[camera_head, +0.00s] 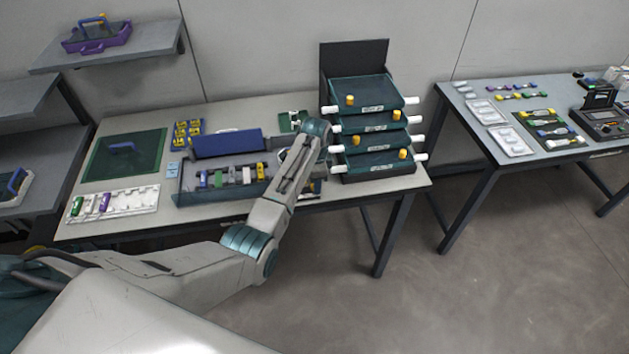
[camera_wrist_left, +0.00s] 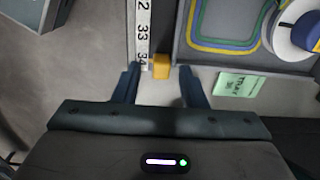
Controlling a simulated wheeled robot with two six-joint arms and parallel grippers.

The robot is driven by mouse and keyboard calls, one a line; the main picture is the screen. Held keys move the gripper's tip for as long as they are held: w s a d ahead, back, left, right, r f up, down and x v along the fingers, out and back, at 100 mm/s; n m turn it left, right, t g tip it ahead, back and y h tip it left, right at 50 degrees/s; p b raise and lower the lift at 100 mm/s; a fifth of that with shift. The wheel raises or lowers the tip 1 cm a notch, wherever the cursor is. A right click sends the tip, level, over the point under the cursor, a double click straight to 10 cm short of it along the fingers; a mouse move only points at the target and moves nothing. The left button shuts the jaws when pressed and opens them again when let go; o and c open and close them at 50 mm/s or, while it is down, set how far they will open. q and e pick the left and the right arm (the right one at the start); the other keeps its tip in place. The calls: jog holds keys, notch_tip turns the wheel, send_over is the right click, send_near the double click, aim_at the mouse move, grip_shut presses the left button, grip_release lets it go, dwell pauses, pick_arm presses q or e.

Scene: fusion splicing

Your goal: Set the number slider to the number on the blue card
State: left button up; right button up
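The yellow number slider (camera_wrist_left: 160,70) sits beside a white number strip (camera_wrist_left: 142,35) in the left wrist view. It stands next to the 34; 33 and 32 lie farther up. My left gripper (camera_wrist_left: 157,78) is open, its fingertips on either side of the slider with a gap on both sides. In the head view my left wrist (camera_head: 312,140) is over the right part of the table and hides the fingers and slider. Small light blue cards (camera_head: 173,169) lie left of the grey tray; their print is too small to read. My right gripper is not in view.
A green card (camera_wrist_left: 238,84) reading TRAY 36 lies right of the slider, below a grey tray with coloured fibre loops (camera_wrist_left: 222,42). A stack of dark green drawers (camera_head: 375,125) with white handles stands close right of my wrist. A white holder (camera_head: 135,202) is at front left.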

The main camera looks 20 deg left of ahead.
pick_arm(q)
jog(key=shift+r, duration=0.3)
notch_tip(320, 180, up, 10)
jog(key=b, duration=0.2)
jog(key=shift+b, duration=0.3)
jog(key=shift+r, duration=0.1)
